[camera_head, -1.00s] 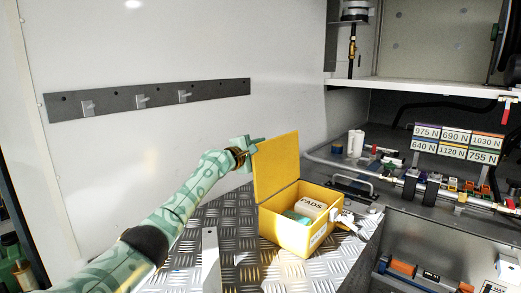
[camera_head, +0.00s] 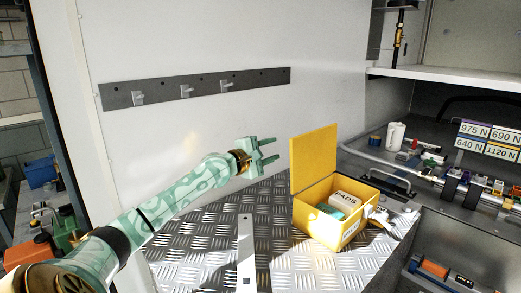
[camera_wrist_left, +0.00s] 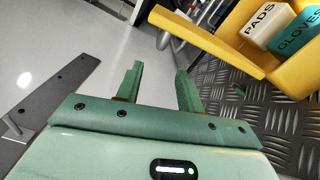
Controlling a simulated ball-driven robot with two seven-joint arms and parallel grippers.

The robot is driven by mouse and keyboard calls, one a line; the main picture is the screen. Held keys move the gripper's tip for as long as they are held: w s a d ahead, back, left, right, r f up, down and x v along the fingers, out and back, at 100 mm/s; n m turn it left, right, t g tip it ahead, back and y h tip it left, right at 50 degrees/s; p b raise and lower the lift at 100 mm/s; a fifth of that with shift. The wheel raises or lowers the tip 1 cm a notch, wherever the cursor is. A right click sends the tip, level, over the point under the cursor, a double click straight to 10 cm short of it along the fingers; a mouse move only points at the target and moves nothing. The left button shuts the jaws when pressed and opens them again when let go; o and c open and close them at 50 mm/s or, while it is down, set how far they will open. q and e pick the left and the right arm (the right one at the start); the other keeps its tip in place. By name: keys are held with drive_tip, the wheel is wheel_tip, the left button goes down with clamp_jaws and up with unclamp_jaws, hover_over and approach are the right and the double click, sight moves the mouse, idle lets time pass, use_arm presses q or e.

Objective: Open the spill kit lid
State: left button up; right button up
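The yellow spill kit box (camera_head: 318,222) stands on the metal tread plate. Its lid (camera_head: 314,160) is raised, standing about upright at the box's left side. Inside are a white PADS pack (camera_head: 346,201) and a teal pack (camera_head: 330,211), labelled GLOVES in the left wrist view (camera_wrist_left: 298,40). My left gripper (camera_head: 272,154) is left of the lid, apart from it, with its fingers spread and nothing between them. In the left wrist view the gripper (camera_wrist_left: 160,88) is open and empty, with the yellow lid (camera_wrist_left: 205,38) beyond it. My right gripper is out of view.
A dark rail with hooks (camera_head: 197,88) is on the white wall behind my left arm. Right of the box are a metal handle (camera_head: 384,168) and a bench with fittings and force labels (camera_head: 486,138).

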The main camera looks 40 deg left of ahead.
use_arm(q)
drive_tip(key=shift+s+a, duration=0.1)
drive_tip(key=shift+s, duration=1.75)
